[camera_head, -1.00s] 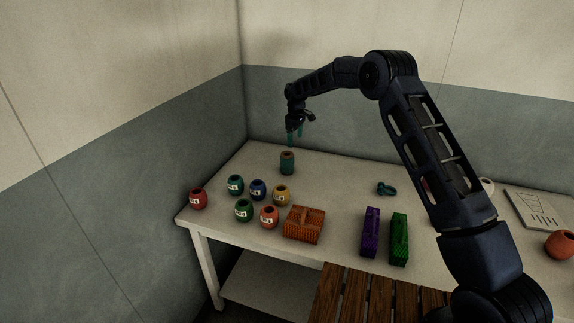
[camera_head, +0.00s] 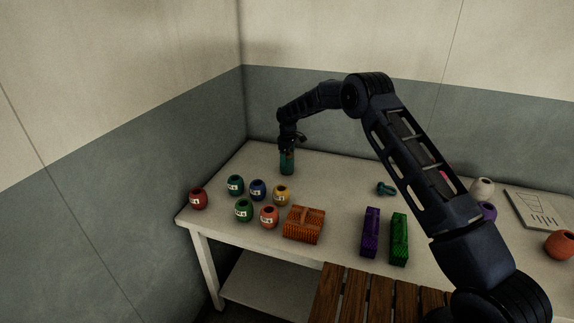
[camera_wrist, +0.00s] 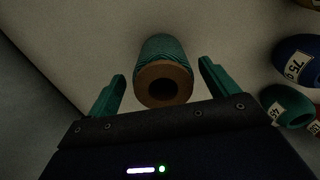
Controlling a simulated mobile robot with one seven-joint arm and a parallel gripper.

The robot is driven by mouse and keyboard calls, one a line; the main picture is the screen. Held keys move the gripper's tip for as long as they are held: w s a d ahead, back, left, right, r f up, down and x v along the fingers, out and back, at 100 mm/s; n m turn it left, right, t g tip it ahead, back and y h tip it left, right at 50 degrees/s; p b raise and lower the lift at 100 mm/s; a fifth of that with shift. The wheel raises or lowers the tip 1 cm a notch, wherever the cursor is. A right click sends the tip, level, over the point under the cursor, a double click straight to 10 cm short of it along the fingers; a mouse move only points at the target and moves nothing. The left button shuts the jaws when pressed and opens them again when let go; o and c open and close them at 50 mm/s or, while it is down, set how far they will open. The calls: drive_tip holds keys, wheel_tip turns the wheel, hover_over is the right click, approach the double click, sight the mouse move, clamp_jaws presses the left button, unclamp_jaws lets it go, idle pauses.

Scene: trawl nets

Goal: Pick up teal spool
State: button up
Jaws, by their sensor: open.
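The teal spool (camera_head: 287,166) stands upright near the back left corner of the table. In the wrist view the spool (camera_wrist: 162,48) shows teal thread wound on a brown core with a dark hole in its end. My gripper (camera_head: 287,155) is directly above and around the spool's top in the head view. In the wrist view my gripper (camera_wrist: 162,82) is open, its teal fingers on either side of the spool, with a gap on each side. The fingers hide part of the spool in the head view.
Several numbered pots, including a yellow one (camera_head: 281,195) and a teal one (camera_head: 235,184), stand in front of the spool. A teal shackle-like item (camera_head: 386,188) lies right.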

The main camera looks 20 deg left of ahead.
sight(287, 163)
wheel_tip(287, 163, down, 4)
drive_tip(key=shift+s+a+f, duration=0.1)
drive_tip(key=shift+s, duration=0.05)
drive_tip(key=c, duration=1.2)
drive_tip(key=shift+r, duration=0.2)
